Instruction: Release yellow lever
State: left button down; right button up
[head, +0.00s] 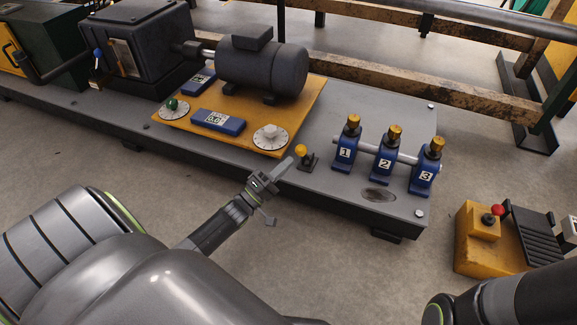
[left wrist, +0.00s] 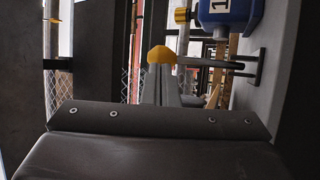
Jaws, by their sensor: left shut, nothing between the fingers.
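The yellow lever (head: 301,150) is a short lever with a yellow knob on a small dark base. It stands on the grey machine bed, left of the blue block marked 1. In the left wrist view its yellow knob (left wrist: 162,55) shows just beyond the gripper, its stem running right to the base. My left gripper (head: 287,165) is shut and empty, its tips close to the left of the knob. Whether they touch it I cannot tell. My right gripper is not in view; only part of my right arm shows at the lower right.
Blue blocks with brass knobs, marked 1 (head: 344,154), 2 (head: 384,164) and 3 (head: 423,176), stand on a rod right of the lever. A yellow plate (head: 262,130) with dials and a motor (head: 262,70) lies behind. A yellow pedestal (head: 470,240) with a red knob stands at right.

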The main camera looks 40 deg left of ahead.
pick_arm(q)
jog(key=shift+w+d+r, duration=0.15)
jog(key=shift+w+r, duration=0.15)
jog(key=shift+w, duration=0.3)
jog(key=shift+r, duration=0.1)
